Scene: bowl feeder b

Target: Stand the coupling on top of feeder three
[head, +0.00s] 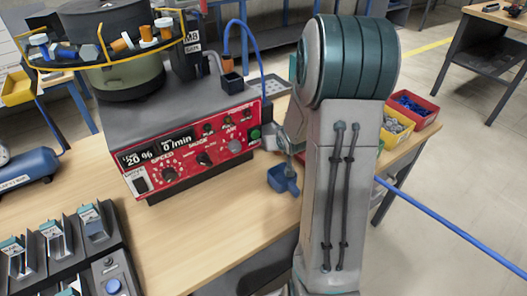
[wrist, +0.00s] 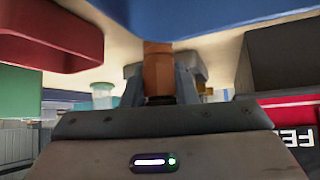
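I cannot pick out the coupling for certain. A row of small dark feeder units (head: 55,238) with teal labels stands at the lower left. Their numbers are too small to read.
The bowl feeder (head: 125,65) stands at the back left on a grey housing with a red control panel (head: 190,150). Red (head: 418,108) and yellow (head: 396,128) bins stand behind my arm at the right. Bare bench (head: 205,220) lies between the panel and the front edge.

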